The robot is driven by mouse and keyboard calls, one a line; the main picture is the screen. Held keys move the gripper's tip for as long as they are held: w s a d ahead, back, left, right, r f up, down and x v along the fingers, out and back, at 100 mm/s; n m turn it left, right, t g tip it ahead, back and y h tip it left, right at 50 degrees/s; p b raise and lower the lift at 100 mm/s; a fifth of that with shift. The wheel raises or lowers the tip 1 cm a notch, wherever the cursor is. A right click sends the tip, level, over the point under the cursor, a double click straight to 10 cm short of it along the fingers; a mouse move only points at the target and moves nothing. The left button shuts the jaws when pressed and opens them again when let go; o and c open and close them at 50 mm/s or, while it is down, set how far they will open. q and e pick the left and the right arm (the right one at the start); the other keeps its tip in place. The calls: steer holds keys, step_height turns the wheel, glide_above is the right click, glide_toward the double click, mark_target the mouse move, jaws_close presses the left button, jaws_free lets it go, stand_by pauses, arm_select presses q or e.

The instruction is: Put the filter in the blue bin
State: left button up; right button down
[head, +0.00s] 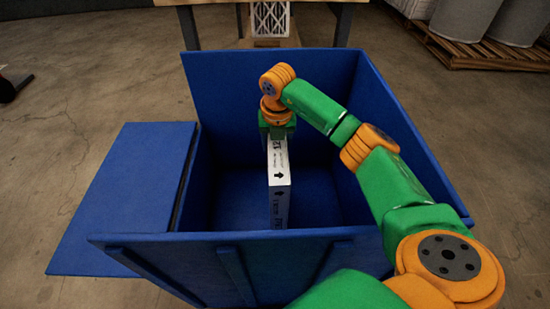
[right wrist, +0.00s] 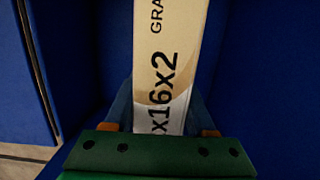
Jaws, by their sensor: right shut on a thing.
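The blue bin (head: 340,239) stands open in the middle of the head view. The filter (head: 279,172) is a narrow white box with black print and arrows, held upright inside the bin's opening. My right gripper (head: 277,135) is shut on the upper end of the filter. In the right wrist view the filter (right wrist: 170,60) runs away from the gripper (right wrist: 163,130), with "16x2" printed on it, between the two fingers. The front wall hides the filter's lower end, so I cannot tell whether it touches the bin floor. My left gripper is not in view.
A blue flap (head: 125,190) extends from the bin's left side. Behind the bin, a table (head: 335,25) stands with another filter (head: 270,20) by it. A wooden pallet (head: 480,52) with grey drums is at the back right. Concrete floor lies open at the left.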

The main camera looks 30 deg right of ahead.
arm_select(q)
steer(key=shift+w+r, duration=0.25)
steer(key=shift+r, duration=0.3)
arm_select(e)
steer(key=shift+f, duration=0.9)
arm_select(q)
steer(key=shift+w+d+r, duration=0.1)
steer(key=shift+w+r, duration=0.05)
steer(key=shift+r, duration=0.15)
arm_select(e)
steer(key=shift+f, duration=0.55)
steer(key=shift+c, duration=1.1)
jaws_free()
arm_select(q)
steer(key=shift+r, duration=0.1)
arm_select(e)
steer(key=shift+r, duration=0.15)
